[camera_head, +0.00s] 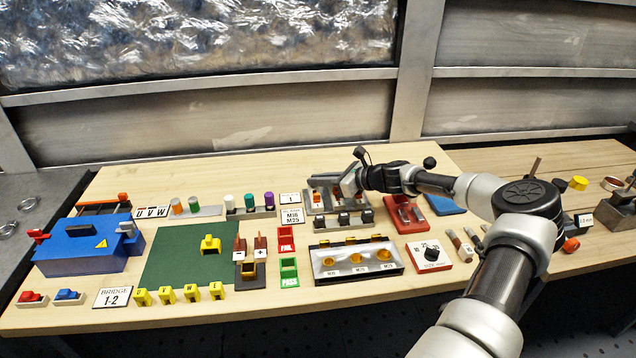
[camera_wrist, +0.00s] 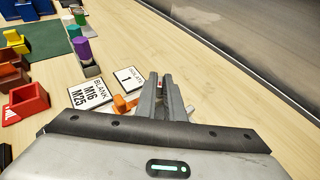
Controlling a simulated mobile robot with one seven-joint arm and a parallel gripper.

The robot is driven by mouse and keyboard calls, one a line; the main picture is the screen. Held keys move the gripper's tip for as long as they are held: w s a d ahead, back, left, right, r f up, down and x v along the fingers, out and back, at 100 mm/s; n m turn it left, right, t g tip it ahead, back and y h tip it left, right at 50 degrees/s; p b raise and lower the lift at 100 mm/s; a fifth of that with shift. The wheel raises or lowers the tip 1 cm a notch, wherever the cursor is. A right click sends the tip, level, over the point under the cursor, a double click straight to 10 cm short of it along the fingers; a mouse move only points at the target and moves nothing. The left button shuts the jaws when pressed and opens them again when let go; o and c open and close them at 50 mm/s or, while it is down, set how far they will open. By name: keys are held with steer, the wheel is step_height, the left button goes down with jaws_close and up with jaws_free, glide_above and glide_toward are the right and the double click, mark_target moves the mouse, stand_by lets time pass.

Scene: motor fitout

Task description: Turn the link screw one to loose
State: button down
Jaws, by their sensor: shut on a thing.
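The link block (camera_head: 348,214) is a dark metal unit at the back middle of the bench, with small orange parts and several dark knobs along its front. My gripper (camera_head: 324,181) reaches in from the right, low over the block's back left part. In the wrist view the two grey fingers (camera_wrist: 165,88) are close together. They appear shut on a link screw, which they mostly hide; its turn and which screw it is cannot be read. An orange part (camera_wrist: 124,103) shows just left of the fingers.
Label cards M16/M25 (camera_head: 292,216) and 1 (camera_head: 289,198) lie left of the block. Red bin (camera_head: 286,239), green bin (camera_head: 289,269) and a tray with yellow rings (camera_head: 356,263) stand in front. A red block (camera_head: 405,215) is right, under my arm. Bare wood lies behind.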

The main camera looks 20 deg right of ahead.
steer(key=shift+d+n, duration=0.15)
steer(key=shift+n, duration=0.15)
steer(key=c, duration=1.9)
jaws_free()
steer(key=shift+o, duration=0.2)
step_height(320, 180, up, 10)
steer(key=p, duration=0.1)
